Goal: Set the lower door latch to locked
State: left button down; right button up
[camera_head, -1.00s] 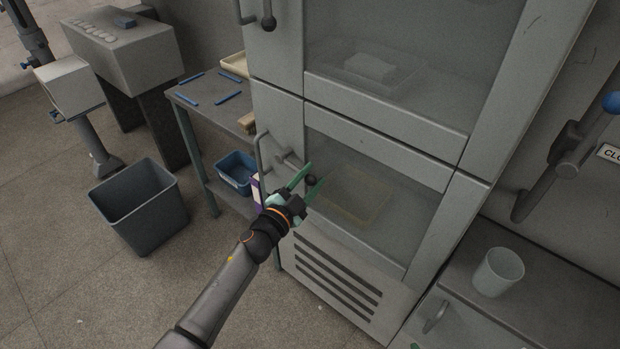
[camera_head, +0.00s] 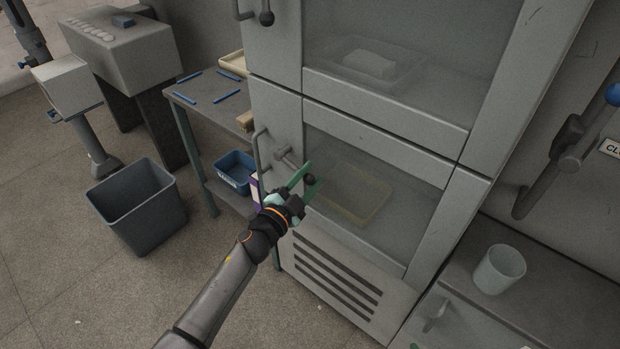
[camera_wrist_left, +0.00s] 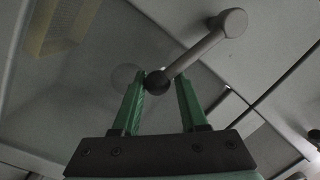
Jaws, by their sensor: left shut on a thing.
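The lower door latch (camera_head: 287,158) is a grey lever on the left frame of the lower cabinet door (camera_head: 380,150). Its arm slants down to the right in the head view and ends in a dark ball knob (camera_head: 310,179). My left gripper (camera_head: 308,176) has its green fingers on either side of the knob and is shut on it. In the left wrist view the lever (camera_wrist_left: 203,50) runs from its pivot at upper right down to the dark knob (camera_wrist_left: 157,82) at the fingertips. My right gripper is out of view.
A bar handle (camera_head: 259,150) stands left of the latch. The upper door has its own latch knob (camera_head: 266,18). A side table (camera_head: 205,112), a grey bin (camera_head: 140,205) and a blue tub (camera_head: 237,170) stand to the left. A cup (camera_head: 499,270) stands at right.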

pick_arm(q)
jog(key=f+b, duration=0.1)
jog(key=f+m+b, duration=0.1)
jog(key=a+b, duration=0.1)
jog(key=shift+w+a+f+m, duration=0.1)
jog(key=shift+w+f+m, duration=0.2)
jog(key=shift+f, duration=0.1)
jog(key=m+b, duration=0.1)
jog(key=b, duration=0.1)
jog(key=a+f+m+b, duration=0.1)
jog(key=m+b, duration=0.1)
jog(key=w+m+b, duration=0.1)
jog(key=b, duration=0.1)
jog(key=shift+w+a+f+m+t, duration=0.1)
jog(key=shift+a+f+m+t, duration=0.15)
jog(key=shift+f+m+t, duration=0.15)
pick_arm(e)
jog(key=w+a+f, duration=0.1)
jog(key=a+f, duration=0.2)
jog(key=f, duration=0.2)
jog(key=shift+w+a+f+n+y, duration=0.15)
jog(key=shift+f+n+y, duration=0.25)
pick_arm(q)
jog(key=c, duration=0.7)
grip_release()
jog(key=o, duration=0.3)
jog(key=shift+d+h, duration=0.15)
jog(key=shift+h, duration=0.15)
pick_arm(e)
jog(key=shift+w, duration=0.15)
